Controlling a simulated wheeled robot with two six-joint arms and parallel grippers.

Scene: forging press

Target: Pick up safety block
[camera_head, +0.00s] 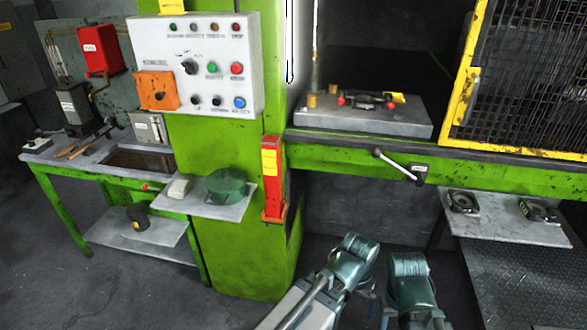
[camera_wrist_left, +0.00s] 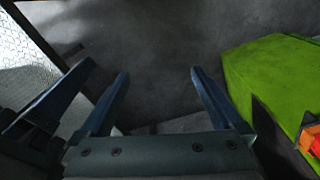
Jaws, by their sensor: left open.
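The safety block (camera_head: 271,178) is a tall red block with a yellow label.
The green column carries a control panel (camera_head: 195,65) and a grey shelf (camera_head: 203,201) with a green round item. The press bed (camera_head: 365,112) is behind, with a lever (camera_head: 398,166) jutting from its front. A yellow mesh guard (camera_head: 530,65) is at the right.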

